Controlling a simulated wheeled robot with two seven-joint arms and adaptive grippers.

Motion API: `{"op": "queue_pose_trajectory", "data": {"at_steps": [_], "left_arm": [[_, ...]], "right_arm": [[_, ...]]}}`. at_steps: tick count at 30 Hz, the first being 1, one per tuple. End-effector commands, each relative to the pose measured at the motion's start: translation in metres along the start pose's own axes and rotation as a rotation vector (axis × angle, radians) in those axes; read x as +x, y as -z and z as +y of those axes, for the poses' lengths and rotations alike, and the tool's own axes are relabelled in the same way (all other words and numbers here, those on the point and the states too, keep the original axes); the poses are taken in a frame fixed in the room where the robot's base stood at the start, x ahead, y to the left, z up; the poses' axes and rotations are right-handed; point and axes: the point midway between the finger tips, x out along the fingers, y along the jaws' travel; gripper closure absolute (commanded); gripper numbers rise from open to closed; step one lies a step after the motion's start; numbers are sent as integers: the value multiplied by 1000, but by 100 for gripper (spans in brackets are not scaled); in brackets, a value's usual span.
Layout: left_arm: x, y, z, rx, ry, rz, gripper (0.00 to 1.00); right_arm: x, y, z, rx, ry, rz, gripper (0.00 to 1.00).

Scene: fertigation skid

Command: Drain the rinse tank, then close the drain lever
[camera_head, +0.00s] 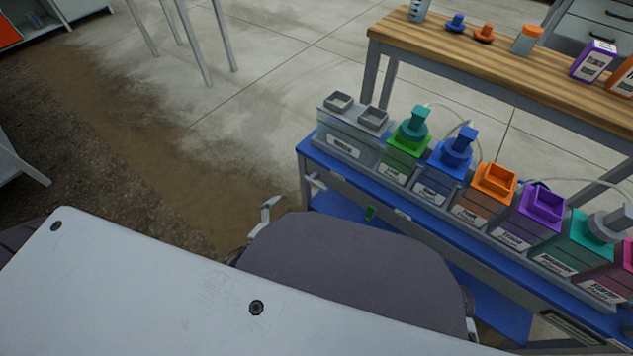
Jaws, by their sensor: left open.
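A grey tank (345,133) with two square openings on top stands at the left end of the blue-topped skid (318,152); its label is too small to read. A pale lever-like handle (315,182) sticks out of the skid's front below this tank. A small green piece (370,213) hangs lower to its right. My left gripper (266,213) is open, with a pale finger showing left of and below the handle, apart from it in the picture. My own arm hides most of this gripper. My right gripper is out of view.
Green, blue, orange (494,180), purple (541,207) and teal tanks stand in a row rightward. A wooden bench (480,70) with small bottles and boxes runs behind. Concrete floor (260,80) lies open to the left; my pale arm link fills the lower left.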

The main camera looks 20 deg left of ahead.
Motion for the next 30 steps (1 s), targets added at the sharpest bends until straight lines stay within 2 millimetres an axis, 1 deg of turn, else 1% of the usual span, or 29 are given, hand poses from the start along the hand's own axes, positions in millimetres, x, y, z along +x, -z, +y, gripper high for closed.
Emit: {"op": "queue_pose_trajectory", "data": {"at_steps": [8,15,18,23,30], "left_arm": [[0,5,0,-284,-4,22,0],[0,8,0,-522,-10,34,0],[0,8,0,-592,-11,35,0],[0,8,0,-650,-12,34,0],[0,8,0,-657,-12,34,0]], "right_arm": [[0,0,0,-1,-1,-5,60],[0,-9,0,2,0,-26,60],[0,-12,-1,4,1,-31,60],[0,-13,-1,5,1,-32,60],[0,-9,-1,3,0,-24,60]]}}
